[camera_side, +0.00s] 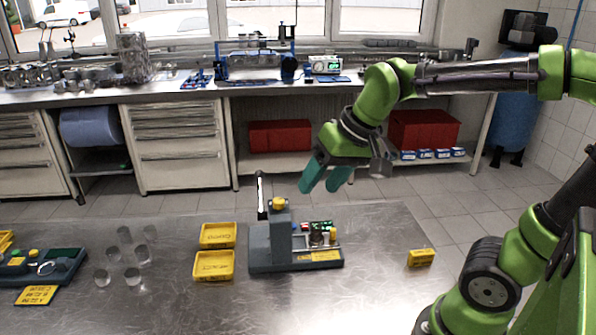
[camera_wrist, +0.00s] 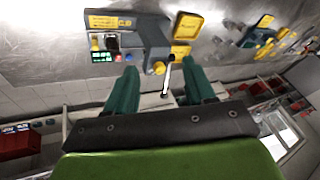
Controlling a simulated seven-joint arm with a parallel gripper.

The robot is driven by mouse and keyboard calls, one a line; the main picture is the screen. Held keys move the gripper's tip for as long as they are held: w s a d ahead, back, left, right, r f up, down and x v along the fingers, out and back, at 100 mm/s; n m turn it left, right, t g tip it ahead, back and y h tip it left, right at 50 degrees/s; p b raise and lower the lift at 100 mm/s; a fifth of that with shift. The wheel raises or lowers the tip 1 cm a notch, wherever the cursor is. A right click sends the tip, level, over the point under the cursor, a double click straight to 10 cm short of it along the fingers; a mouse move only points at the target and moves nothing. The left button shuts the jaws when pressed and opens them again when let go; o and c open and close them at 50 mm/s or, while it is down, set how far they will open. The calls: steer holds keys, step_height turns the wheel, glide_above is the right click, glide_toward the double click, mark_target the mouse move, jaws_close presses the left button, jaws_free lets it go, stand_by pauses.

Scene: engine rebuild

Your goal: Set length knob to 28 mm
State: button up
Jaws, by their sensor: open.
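A grey bench device (camera_side: 262,258) stands on the metal table, with a post at its left carrying a yellow knob (camera_side: 279,203) and an upright lever. On its right part sit a small panel with a lit green display (camera_side: 321,226) and a small yellow part (camera_side: 333,234). In the wrist view the device (camera_wrist: 145,28) shows the display (camera_wrist: 102,57), a black part (camera_wrist: 112,40) and the yellow knob (camera_wrist: 159,68). No label or reading is legible, so I cannot tell which is the length knob. My gripper (camera_side: 321,182) is open and empty, above the device; its fingers also show in the wrist view (camera_wrist: 160,76).
Two yellow trays (camera_side: 217,236) lie left of the device, with several clear cylinders (camera_side: 132,277) beyond. A second device (camera_side: 68,268) is at the far left. A small yellow block (camera_side: 421,257) lies right. The lever (camera_side: 262,195) stands tall beside the post.

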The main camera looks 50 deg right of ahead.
mark_target(279, 200)
steer(key=w+d+r+m+g+h, duration=0.2)
steer(key=w+r+m+g, duration=0.35)
steer(key=w+m, duration=0.55)
steer(key=shift+n, duration=0.9)
steer(key=f, duration=0.5)
steer(key=w+f, duration=0.1)
steer(key=f, duration=0.4)
steer(key=w+f, duration=0.1)
steer(key=f, duration=0.4)
steer(key=shift+d+f, duration=0.15)
steer(key=shift+f, duration=0.05)
jaws_close()
